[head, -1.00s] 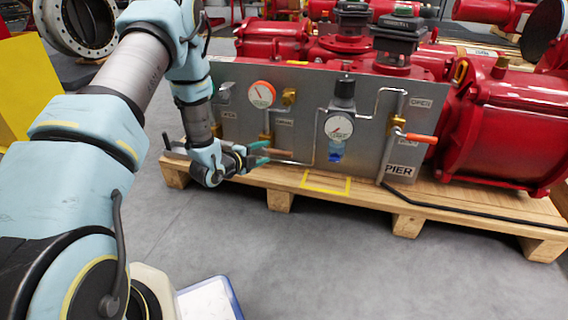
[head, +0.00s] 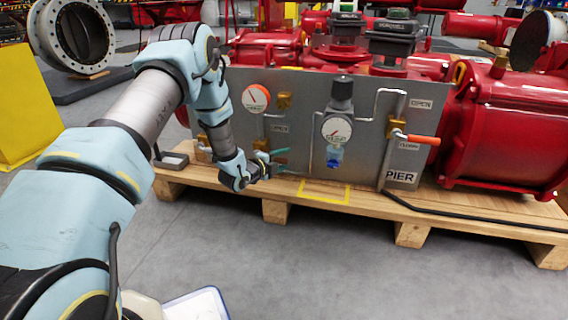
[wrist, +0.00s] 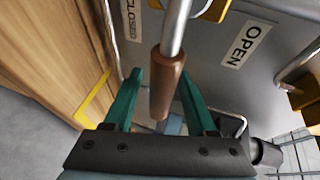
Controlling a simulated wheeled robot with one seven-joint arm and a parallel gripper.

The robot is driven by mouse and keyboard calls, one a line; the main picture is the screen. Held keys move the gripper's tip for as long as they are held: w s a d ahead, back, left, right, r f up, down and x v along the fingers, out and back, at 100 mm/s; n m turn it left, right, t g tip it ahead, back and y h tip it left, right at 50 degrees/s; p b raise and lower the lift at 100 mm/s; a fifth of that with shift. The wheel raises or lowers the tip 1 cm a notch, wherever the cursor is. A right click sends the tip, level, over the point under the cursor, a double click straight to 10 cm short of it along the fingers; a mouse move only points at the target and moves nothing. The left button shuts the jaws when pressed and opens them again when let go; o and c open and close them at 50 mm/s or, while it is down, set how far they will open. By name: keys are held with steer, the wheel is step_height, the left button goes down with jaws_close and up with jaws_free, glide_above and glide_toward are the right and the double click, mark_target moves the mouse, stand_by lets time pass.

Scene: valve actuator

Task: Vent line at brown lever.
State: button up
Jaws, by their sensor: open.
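The brown lever (wrist: 166,88) shows in the wrist view as a brown grip on a metal rod, hanging from a brass-coloured valve body (wrist: 212,8). My gripper (wrist: 160,78) is open, with its teal fingers on either side of the grip. A gap shows on each side, and I cannot tell whether either finger touches it. In the head view my gripper (head: 288,160) is low in front of the grey panel (head: 300,115), left of the blue-bottomed regulator. The brown lever is not clearly made out there, around my gripper.
An OPEN label (wrist: 243,44) and a CLOSED label (wrist: 131,18) flank the lever. A bent metal pipe (wrist: 300,58) runs close on the right. An orange lever (head: 415,138) sits farther right on the panel.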

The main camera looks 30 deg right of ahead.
steer(key=shift+d, duration=0.2)
steer(key=shift+c, duration=0.2)
jaws_close()
stand_by(1.2)
